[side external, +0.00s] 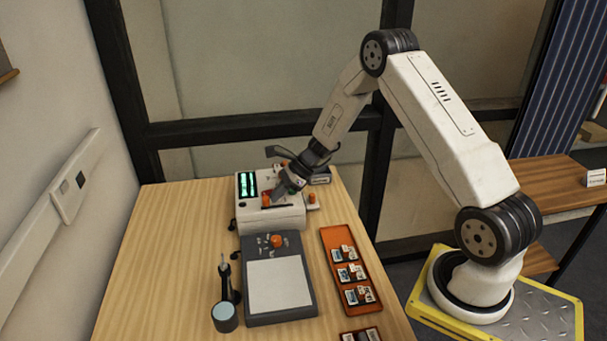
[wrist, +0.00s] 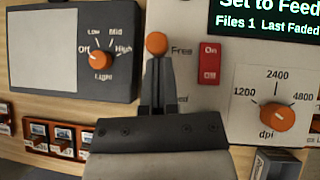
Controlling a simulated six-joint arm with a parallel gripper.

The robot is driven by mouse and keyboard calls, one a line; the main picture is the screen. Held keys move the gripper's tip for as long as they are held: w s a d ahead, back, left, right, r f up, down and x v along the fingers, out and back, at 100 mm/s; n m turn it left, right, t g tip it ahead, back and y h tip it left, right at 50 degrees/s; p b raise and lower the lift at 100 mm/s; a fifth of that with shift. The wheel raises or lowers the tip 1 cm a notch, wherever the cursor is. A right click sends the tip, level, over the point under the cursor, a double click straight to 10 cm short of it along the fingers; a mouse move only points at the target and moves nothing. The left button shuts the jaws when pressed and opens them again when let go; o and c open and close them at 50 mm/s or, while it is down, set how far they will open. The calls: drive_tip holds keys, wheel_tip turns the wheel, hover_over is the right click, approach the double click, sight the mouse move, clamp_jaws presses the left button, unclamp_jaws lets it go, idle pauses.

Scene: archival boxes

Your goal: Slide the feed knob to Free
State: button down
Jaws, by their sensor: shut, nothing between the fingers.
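The feed knob (wrist: 156,43) is a round orange knob on the pale scanner panel, beside the printed word "Free" in the wrist view. A lower label, partly hidden by my fingers, ends in "ed". In the side external view, an orange knob (side external: 266,199) shows on the white machine (side external: 284,219) by my fingers. My gripper (wrist: 157,64) is shut and empty, its fingertips just below the knob in the wrist view; I cannot tell whether they touch it. My gripper also shows over the machine in the side external view (side external: 278,194). The knob's slot is hidden behind my fingers.
A red On/Off switch (wrist: 209,63) and an orange dpi dial (wrist: 278,117) lie right of the knob. The screen (wrist: 266,18) reads "Set to Feed". A light dial (wrist: 102,57) sits left on the dark light pad (wrist: 125,88). An orange tray (side external: 329,238) holds several slides.

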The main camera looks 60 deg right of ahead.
drive_tip(key=shift+s+d, duration=0.35)
drive_tip(key=shift+d, duration=0.2)
drive_tip(key=s+d, duration=0.2)
drive_tip(key=shift+d+r, duration=0.35)
drive_tip(key=shift+d, duration=0.05)
drive_tip(key=v, duration=0.9)
drive_tip(key=s+a+r+n+g+h, duration=0.1)
drive_tip(key=s+a+n+h, duration=0.2)
drive_tip(key=s+a+n, duration=0.4)
drive_tip(key=s+a+r+n+g+h, duration=0.1)
drive_tip(key=s+a+n+h, duration=0.3)
drive_tip(key=a+n, duration=0.9)
drive_tip(key=s+r+n, duration=0.1)
drive_tip(key=s+n, duration=0.2)
drive_tip(key=n, duration=0.2)
drive_tip(key=shift+s+a+r+g, duration=0.2)
drive_tip(key=shift+s+g, duration=0.05)
drive_tip(key=shift+g, duration=0.05)
